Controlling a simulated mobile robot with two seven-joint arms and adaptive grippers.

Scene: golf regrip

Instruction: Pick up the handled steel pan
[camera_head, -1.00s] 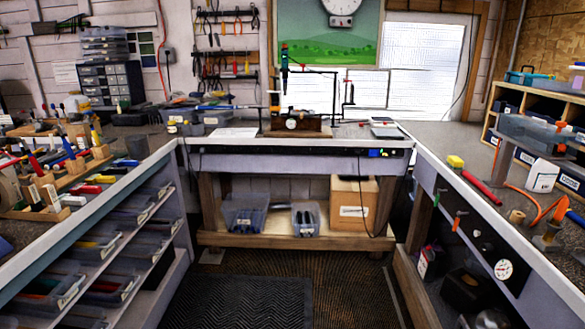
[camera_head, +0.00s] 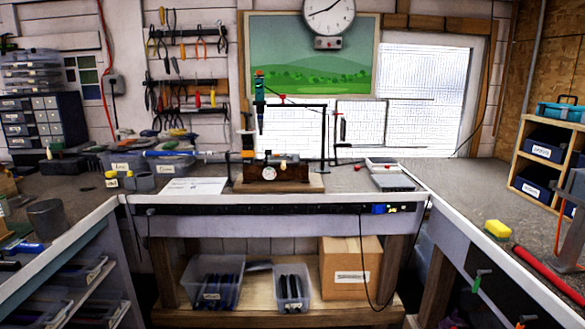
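I cannot make out a handled steel pan for certain in the head view. A flat grey item (camera_head: 393,183) lies on the right part of the far bench, with a paler flat item (camera_head: 382,163) behind it. Both are too small to identify. A dark grey cylindrical container (camera_head: 47,217) stands on the left bench, and no handle shows on it. Neither of my grippers is in view.
The far bench (camera_head: 350,186) holds a wooden block with a dial (camera_head: 268,174), a white sheet (camera_head: 195,186) and bins. Benches run along both sides, with a yellow block (camera_head: 497,228) and a red-handled tool (camera_head: 550,275) on the right one. A cable hangs in front.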

